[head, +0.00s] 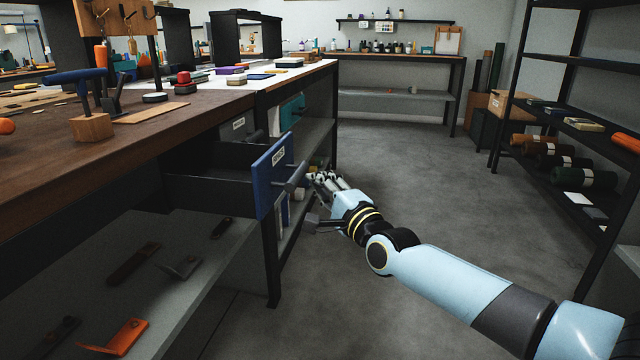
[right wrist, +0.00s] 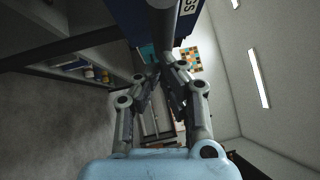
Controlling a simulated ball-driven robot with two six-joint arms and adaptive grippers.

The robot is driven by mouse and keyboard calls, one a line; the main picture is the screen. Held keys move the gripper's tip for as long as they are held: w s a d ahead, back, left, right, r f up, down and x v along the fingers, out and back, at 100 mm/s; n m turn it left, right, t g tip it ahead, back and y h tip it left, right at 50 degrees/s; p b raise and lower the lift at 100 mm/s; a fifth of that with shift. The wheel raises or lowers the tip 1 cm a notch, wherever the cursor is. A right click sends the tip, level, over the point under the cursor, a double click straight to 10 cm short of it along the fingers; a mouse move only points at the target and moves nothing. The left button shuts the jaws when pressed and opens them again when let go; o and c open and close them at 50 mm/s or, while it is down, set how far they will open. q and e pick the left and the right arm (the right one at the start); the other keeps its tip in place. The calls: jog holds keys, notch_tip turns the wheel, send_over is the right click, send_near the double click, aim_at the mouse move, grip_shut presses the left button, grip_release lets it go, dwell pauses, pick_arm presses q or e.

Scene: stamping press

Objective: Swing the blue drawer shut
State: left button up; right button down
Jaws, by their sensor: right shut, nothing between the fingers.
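The blue drawer (head: 272,180) sticks out from under the workbench in the head view, pulled open. Its blue front carries a white label and a dark bar handle (head: 292,180). My right gripper (head: 317,180) is just to the right of the drawer front, near the handle; whether it touches is hard to tell. Its fingers are shut with nothing between them. In the right wrist view the fingers (right wrist: 160,78) point toward the blue drawer front (right wrist: 186,18), with the handle (right wrist: 162,12) close above them. My left gripper does not show.
The workbench (head: 160,130) holds a wooden block tool (head: 92,127) and small items. A lower shelf (head: 190,255) below the drawer carries several tools. A dark bench leg (head: 271,262) stands under the drawer front. Open floor (head: 420,190) lies to the right, before a shelf rack (head: 560,125).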

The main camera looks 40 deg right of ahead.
jog(key=w+a, duration=0.1)
jog(key=w+a+b, duration=0.1)
jog(key=w+a, duration=0.1)
jog(key=shift+w+f+b, duration=0.15)
jog(key=shift+w+b, duration=0.15)
jog(key=b, duration=0.3)
send_near(233, 176)
jog(key=w+r, duration=0.1)
jog(key=r, duration=0.1)
jog(key=w+a+r, duration=0.1)
jog(key=w+r, duration=0.1)
jog(key=shift+w+r, duration=0.2)
jog(key=shift+w+a, duration=0.2)
jog(key=shift+w, duration=0.1)
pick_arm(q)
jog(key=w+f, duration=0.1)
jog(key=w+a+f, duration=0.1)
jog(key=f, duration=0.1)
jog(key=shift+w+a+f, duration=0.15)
pick_arm(e)
jog(key=shift+r, duration=0.1)
